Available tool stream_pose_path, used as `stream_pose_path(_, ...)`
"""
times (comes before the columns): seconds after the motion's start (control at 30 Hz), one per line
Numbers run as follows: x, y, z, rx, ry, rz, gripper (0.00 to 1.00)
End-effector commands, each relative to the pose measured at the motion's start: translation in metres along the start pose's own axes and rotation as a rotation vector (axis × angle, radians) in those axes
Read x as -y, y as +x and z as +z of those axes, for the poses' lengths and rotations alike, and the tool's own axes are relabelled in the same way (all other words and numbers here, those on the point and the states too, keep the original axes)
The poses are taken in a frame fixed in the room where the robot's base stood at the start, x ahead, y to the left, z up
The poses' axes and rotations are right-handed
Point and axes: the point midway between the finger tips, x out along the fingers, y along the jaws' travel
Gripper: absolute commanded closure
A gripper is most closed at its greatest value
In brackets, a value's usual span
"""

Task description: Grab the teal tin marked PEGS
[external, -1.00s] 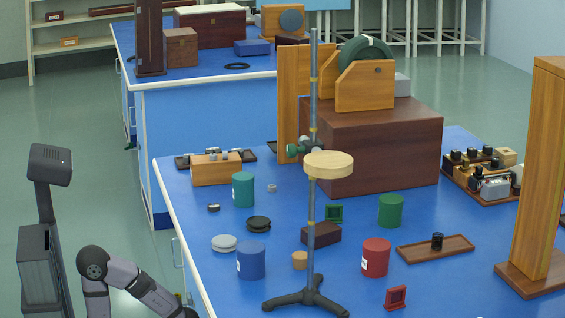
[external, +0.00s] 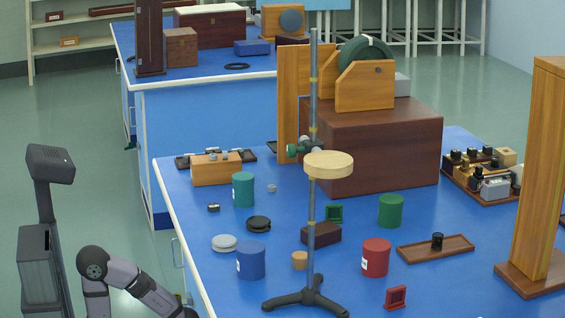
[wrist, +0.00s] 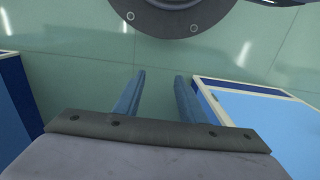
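A teal tin (external: 243,190) stands upright on the near blue bench, left of the stand, just in front of the wooden block with knobs. No PEGS lettering can be read on the side that shows. My gripper (wrist: 158,82) shows in the wrist view with its two fingers apart and nothing between them. It points down toward the floor beside a bench. In the external view my arm is at the lower left, off the bench edge, and its gripper end is out of frame. The tin does not show in the wrist view.
A blue tin (external: 251,261), red tin (external: 376,258) and green tin (external: 390,211) stand on the same bench. A tall metal stand (external: 313,120) with a round wooden disc (external: 328,164) rises mid-bench. A grey-white disc (external: 224,243) and a dark disc (external: 259,224) lie near the teal tin.

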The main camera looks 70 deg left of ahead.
Motion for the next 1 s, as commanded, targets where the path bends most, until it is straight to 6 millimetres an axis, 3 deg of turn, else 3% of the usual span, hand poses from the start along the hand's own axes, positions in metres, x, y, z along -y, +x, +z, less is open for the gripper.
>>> stream_pose_path(0.43,0.000,0.000,0.000,0.000,0.000,0.000,0.63)
stream_pose_path(0.57,0.000,0.000,0.000,0.000,0.000,0.000,0.34)
stream_pose_path(0.6,0.000,0.000,0.000,0.000,0.000,0.000,0.31)
stream_pose_path(0.87,-0.001,0.000,0.000,-0.001,-0.001,0.001,0.31)
stream_pose_path(1.0,-0.013,-0.003,-0.012,-0.021,-0.018,0.021,0.31)
